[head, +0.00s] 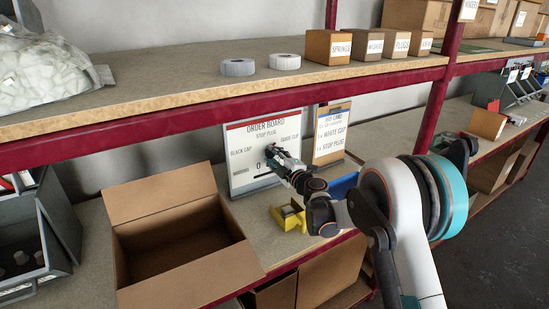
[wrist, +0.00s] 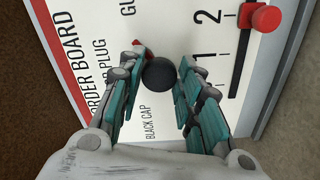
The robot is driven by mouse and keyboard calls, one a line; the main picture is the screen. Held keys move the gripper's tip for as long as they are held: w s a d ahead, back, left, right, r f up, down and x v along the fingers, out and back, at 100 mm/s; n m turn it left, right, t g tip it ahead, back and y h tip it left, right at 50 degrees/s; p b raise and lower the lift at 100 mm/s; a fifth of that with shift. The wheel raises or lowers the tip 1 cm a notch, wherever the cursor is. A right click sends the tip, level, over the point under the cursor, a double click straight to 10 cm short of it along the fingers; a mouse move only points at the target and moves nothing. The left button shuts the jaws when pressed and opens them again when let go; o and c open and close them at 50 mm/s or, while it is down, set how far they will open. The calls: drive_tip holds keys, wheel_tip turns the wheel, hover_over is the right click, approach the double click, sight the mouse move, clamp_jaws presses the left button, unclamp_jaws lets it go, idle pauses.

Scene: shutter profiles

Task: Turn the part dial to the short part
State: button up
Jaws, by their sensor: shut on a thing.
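The order board (head: 238,183) stands upright against the back of the lower shelf, with a red top band and the labels STOP PLUG, BLACK CAP and one partly hidden label at right. The dial's black round knob (wrist: 159,75) sits between the fingers of my gripper (head: 271,152) in the wrist view. My gripper (wrist: 161,62) is shut on this knob. A small red bit shows beside the left finger in the wrist view.
A red slider (wrist: 266,18) sits on a numbered scale on the same board. An open cardboard box (head: 185,235), a yellow holder (head: 289,216) and a text card (head: 331,132) are close by. The upper shelf edge (head: 200,115) runs just above.

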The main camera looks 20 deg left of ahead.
drive_tip(key=shift+m, duration=0.3)
drive_tip(key=o, duration=1)
drive_tip(key=v, duration=1.2)
